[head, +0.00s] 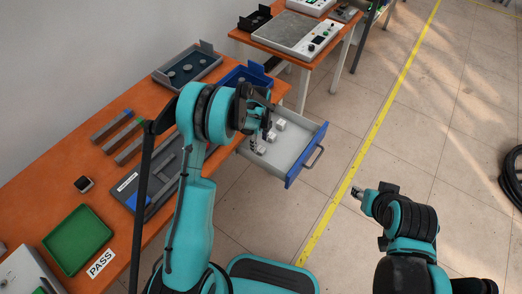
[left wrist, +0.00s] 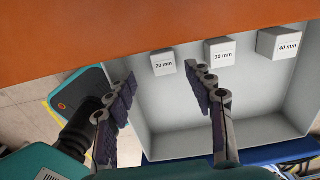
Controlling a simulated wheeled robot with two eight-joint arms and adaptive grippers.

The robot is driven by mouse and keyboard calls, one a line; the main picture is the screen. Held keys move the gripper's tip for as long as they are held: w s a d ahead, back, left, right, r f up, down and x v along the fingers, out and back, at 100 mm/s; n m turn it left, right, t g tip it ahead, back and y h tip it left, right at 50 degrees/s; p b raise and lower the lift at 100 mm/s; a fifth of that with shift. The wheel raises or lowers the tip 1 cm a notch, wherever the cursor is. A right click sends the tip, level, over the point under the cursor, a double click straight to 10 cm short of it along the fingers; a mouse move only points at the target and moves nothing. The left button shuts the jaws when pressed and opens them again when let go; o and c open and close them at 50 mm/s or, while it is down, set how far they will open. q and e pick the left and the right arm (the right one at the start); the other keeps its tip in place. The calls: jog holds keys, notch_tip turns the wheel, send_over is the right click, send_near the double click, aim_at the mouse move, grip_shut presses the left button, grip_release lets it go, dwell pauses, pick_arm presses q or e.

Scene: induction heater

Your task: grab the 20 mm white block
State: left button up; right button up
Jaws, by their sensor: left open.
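The 20 mm white block (left wrist: 163,62) is the smallest of three labelled white blocks standing in a row in an open drawer (left wrist: 170,125), near the wall by the orange table edge. My left gripper (left wrist: 162,78) is open above the drawer. In the left wrist view its fingers lie on either side of the 20 mm block's column, with the block showing in the gap beyond the tips, not gripped. In the head view the left gripper (head: 262,122) partly hides the row of blocks. My right gripper (head: 358,192) shows only as a small tip at the right, over the floor.
The 30 mm block (left wrist: 219,52) stands beside the 20 mm one, and the 40 mm block (left wrist: 280,43) is farther right. The drawer's blue front (head: 306,158) has a handle. The orange table (head: 60,185) holds trays and bars. The right-hand floor is mostly clear.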

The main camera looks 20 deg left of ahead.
aim_at(261, 149)
pick_arm(q)
jog(key=f, duration=0.1)
jog(key=f+b, duration=0.1)
jog(key=f, duration=0.1)
jog(key=f+b, duration=0.1)
jog(key=shift+w+d+f, duration=0.15)
jog(key=shift+w+f, duration=0.1)
jog(key=shift+f, duration=0.1)
jog(key=shift+r, duration=0.1)
grip_shut()
jog(key=shift+r, duration=0.1)
